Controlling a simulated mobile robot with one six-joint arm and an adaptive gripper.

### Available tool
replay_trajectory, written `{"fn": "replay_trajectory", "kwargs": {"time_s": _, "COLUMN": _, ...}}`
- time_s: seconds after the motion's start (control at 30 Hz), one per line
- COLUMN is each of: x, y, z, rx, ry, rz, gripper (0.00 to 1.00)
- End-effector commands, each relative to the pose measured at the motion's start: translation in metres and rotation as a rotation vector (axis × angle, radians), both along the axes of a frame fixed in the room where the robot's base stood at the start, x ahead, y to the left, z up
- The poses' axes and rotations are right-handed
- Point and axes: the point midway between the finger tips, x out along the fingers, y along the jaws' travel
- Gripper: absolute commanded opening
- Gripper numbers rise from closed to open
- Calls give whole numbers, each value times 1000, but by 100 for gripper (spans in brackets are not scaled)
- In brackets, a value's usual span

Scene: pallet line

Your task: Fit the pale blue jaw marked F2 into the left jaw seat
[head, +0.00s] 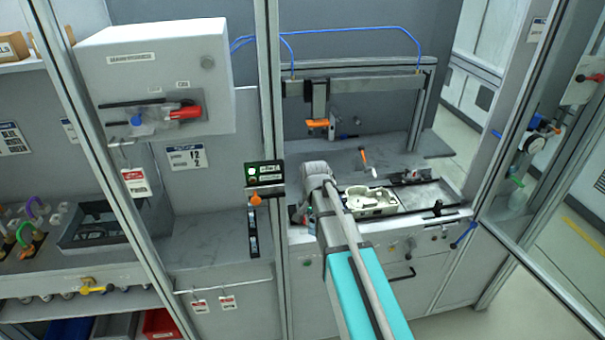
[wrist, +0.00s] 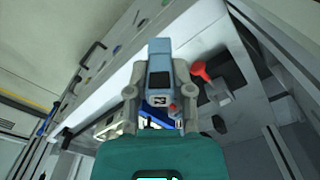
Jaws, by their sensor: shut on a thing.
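My gripper (wrist: 159,72) is shut on the pale blue jaw (wrist: 159,50) in the wrist view, with one finger on each side of it. The jaw's white label with a dark mark faces the camera; the mark looks like F2 but is small and turned. In the head view my arm reaches into the middle bay, and its wrist and links hide most of the gripper and the jaw. I cannot pick out the left jaw seat with certainty in either view. A red-handled part (wrist: 201,72) shows just right of the held jaw in the wrist view.
In the head view, a pale tray (head: 372,209) lies right of my wrist. An orange-handled tool (head: 363,157) lies behind it. A gantry head with an orange part (head: 317,123) hangs above. A frame post (head: 270,100) stands left of my arm. The left counter (head: 205,243) has bare room.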

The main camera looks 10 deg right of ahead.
Motion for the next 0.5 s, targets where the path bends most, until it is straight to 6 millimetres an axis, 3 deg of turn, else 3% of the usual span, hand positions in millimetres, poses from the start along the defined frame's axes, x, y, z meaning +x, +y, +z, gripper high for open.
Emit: {"fn": "replay_trajectory", "kwargs": {"time_s": 0.5, "x": 47, "y": 3, "z": 25, "rx": 0, "ry": 0, "rz": 672, "gripper": 0}}
